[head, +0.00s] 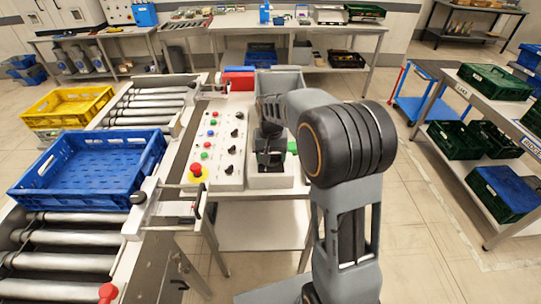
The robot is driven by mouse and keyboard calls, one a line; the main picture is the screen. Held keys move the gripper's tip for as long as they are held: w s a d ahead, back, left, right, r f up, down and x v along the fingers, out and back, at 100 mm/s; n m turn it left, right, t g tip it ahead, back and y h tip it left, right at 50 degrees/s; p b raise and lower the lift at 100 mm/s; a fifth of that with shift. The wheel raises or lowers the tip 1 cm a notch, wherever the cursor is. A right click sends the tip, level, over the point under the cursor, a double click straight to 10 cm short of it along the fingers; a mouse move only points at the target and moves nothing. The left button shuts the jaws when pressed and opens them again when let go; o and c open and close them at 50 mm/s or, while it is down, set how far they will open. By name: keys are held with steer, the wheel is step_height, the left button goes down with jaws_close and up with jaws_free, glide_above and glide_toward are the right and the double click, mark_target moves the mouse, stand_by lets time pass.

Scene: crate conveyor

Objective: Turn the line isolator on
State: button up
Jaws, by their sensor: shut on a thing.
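My gripper (270,150) is dark and points down over a light grey box (270,181) on the table, right of the sloped control panel. It appears shut on the line isolator's handle at this box, but the gripper and wrist hide the handle, so its position cannot be told. The light control panel (212,147) carries several red, green, blue and black buttons and knobs. A red stop button on a yellow base (196,170) sits at its near end.
A red box (238,79) and an open grey bin (281,80) stand behind. Shelves with green crates (496,82) are right; floor between is partly free.

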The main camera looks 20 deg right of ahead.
mark_target(272, 163)
steer(key=shift+r, duration=0.1)
steer(key=o, duration=0.9)
step_height(272, 163, up, 14)
steer(key=shift+f, duration=0.15)
stand_by(0.4)
steer(key=s+f+n+t, duration=0.1)
steer(key=s+f, duration=0.1)
steer(key=s, duration=0.4)
steer(key=s+f+n+t, duration=0.1)
steer(key=s+f, duration=0.1)
steer(key=s, duration=0.5)
steer(key=s+f+n+t, duration=0.1)
steer(key=s+f+t, duration=0.1)
steer(key=s, duration=0.4)
steer(key=shift+s+a+f, duration=0.15)
steer(key=shift+s+f, duration=0.15)
steer(key=shift+f, duration=0.25)
